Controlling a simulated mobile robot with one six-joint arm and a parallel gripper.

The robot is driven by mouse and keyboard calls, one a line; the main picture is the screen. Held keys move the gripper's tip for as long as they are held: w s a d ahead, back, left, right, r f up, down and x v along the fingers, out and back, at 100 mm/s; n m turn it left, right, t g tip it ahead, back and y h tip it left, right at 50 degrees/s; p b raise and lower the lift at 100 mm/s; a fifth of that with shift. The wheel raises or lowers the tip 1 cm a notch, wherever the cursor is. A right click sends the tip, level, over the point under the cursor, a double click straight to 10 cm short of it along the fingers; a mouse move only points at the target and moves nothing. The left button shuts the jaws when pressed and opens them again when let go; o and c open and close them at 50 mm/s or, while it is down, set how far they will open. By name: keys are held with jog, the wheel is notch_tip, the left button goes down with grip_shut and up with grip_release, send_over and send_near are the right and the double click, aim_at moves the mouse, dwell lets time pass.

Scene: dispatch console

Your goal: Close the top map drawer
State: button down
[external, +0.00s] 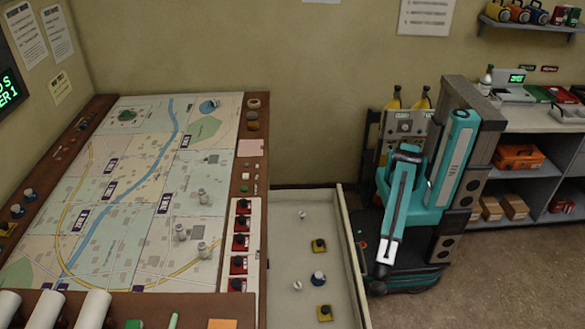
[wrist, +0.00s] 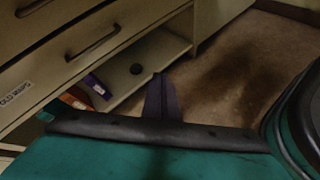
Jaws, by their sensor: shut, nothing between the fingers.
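The top map drawer (external: 318,215) is pulled out to the right from the console in the external view. Its pale tray is open and holds small pegs and yellow blocks. My gripper (wrist: 162,98) shows in the wrist view as two dark fingers together, with nothing between them. In the external view my arm bends down just right of the drawer's front panel, apart from it; the fingertips are hard to make out there. The wrist view shows pale drawer fronts with dark handles (wrist: 92,42). One front carries a label reading OLD MAPS (wrist: 16,92). I cannot tell which front is the open drawer's.
The map table (external: 140,190) fills the left, with several small pieces on it. An open shelf (wrist: 130,85) with binders lies below the drawer fronts. Shelving (external: 545,185) with boxes stands at the right. Brown floor (external: 480,285) is clear at the lower right.

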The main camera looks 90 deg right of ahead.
aim_at(365, 298)
jog(key=s+a+r+n+t+y+p, duration=0.1)
jog(key=s+a+r+n+t+y, duration=0.15)
jog(key=s+a+r, duration=0.45)
jog(key=s+a+r+n+t+y+p, duration=0.15)
jog(key=s+a+r+n, duration=0.25)
jog(key=a+r, duration=0.45)
jog(key=s+a+r+n+t+y, duration=0.1)
jog(key=s+a+r+n+t, duration=0.1)
jog(key=s+a+r, duration=0.2)
jog(key=s+a+r+n+t+y+p, duration=0.1)
jog(key=s+a+r+n, duration=0.1)
jog(key=s+a+r, duration=0.2)
jog(key=s+r, duration=0.3)
jog(key=s, duration=0.4)
jog(key=shift+a+r+t+p, duration=0.2)
jog(key=shift+r+t+p, duration=0.1)
jog(key=shift+r+t, duration=0.1)
jog(key=shift+w, duration=0.15)
jog(key=w+b, duration=0.1)
jog(key=w, duration=1.2)
jog(key=shift+w, duration=0.4)
jog(key=shift+w, duration=0.15)
